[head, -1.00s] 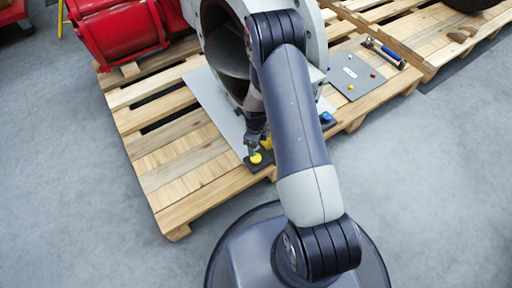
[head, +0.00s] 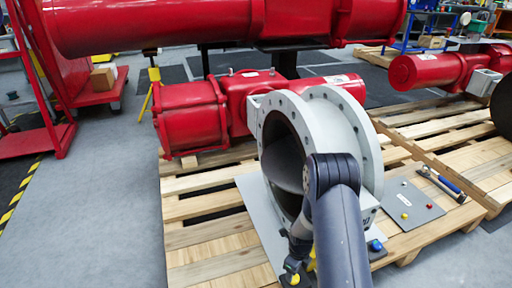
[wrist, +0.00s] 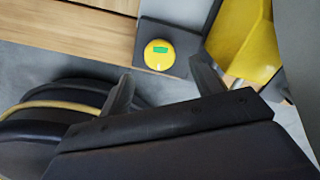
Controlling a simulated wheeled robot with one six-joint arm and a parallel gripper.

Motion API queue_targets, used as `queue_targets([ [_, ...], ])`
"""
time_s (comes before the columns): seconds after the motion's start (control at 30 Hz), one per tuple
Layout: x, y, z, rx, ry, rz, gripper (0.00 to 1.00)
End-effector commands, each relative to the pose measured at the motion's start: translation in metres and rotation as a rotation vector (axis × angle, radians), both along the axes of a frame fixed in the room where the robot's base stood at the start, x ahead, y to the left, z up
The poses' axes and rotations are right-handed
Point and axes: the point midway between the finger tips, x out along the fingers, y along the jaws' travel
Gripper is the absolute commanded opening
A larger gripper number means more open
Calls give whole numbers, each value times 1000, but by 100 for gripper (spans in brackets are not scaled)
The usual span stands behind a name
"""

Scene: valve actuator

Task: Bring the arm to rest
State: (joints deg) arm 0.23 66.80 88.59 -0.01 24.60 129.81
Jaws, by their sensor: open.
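My gripper (wrist: 162,74) is open in the wrist view, its two dark fingers apart with nothing between them. A round yellow button (wrist: 160,47) with a green mark sits on a dark square base, just beyond the fingertips. In the head view my arm reaches down in front of the grey valve body, and my gripper (head: 291,268) is low at the picture's bottom, close by the yellow button (head: 295,279). The exact gap between gripper and button cannot be told.
The grey flanged valve (head: 350,135) stands on a wooden pallet (head: 205,237), with a red actuator (head: 190,115) behind it. A blue button (head: 376,245) lies right of my arm. A grey plate (head: 412,205) and a hammer (head: 442,184) lie further right. A yellow part (wrist: 243,40) is near the right finger.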

Motion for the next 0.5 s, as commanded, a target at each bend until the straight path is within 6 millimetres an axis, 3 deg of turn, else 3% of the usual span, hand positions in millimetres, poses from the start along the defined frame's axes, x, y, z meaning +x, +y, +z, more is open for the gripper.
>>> queue_targets([
  [0.03,-1,0,-15,1,2,0,62],
  [0.23,0,0,-44,0,1,1,62],
  [0.37,0,1,-53,1,1,1,62],
  [0.5,0,0,-50,0,0,24,62],
])
